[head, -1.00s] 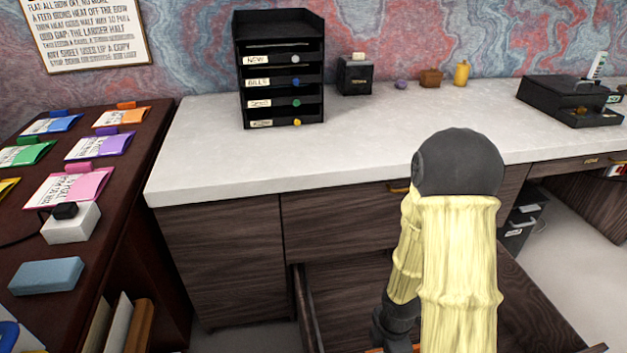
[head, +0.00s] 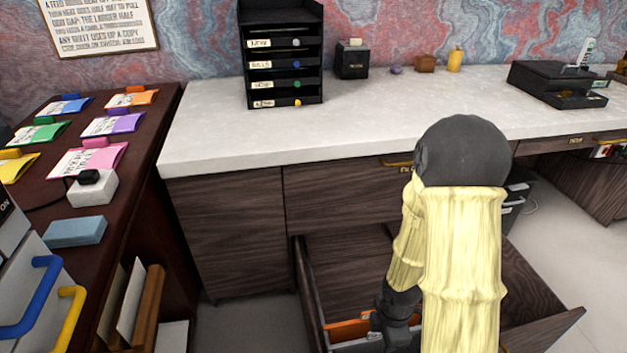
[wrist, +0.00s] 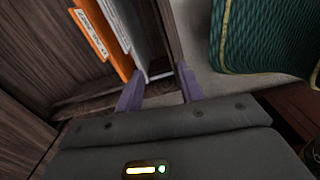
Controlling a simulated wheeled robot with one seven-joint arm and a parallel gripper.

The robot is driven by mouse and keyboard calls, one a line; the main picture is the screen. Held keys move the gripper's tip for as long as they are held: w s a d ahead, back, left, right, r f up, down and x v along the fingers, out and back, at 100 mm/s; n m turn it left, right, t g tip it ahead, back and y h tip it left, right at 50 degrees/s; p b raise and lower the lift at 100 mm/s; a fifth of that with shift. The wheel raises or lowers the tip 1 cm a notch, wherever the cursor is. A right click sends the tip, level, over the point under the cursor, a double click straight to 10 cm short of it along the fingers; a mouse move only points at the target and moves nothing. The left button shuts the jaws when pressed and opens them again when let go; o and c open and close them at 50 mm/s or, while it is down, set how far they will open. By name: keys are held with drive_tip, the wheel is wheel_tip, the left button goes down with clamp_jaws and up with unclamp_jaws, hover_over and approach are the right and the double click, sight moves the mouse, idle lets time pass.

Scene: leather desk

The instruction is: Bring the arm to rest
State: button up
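My arm (head: 462,250), in pale yellow sleeving with a dark joint on top, reaches down over an open lower drawer (head: 310,300) in the head view. My gripper's fingers are hidden there; only the dark wrist shows low in the drawer area. In the wrist view my gripper (wrist: 158,86) has its two purple fingers apart with nothing clearly held between them. An orange folder (wrist: 98,40) and a grey folder (wrist: 122,22) stand beyond the fingers. The orange folder also shows in the head view (head: 348,329) beside my wrist.
A pale countertop (head: 220,150) carries a black letter rack (head: 282,75), a small black box (head: 352,62) and a black tray unit (head: 545,85). A dark side desk (head: 135,175) with coloured folders stands left. A green, yellow-trimmed thing (wrist: 260,40) lies right in the wrist view.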

wheel_tip(320, 180, up, 54)
drive_tip(key=a+m+t+p, duration=0.1)
drive_tip(key=m+t+p, duration=0.1)
drive_tip(key=m+p, duration=1.7)
drive_tip(key=s+p, duration=0.1)
drive_tip(key=p, duration=1.7)
drive_tip(key=shift+a+f+p, duration=0.2)
drive_tip(key=shift+a+p, duration=0.05)
drive_tip(key=shift+p, duration=0.05)
drive_tip(key=shift+w, duration=0.15)
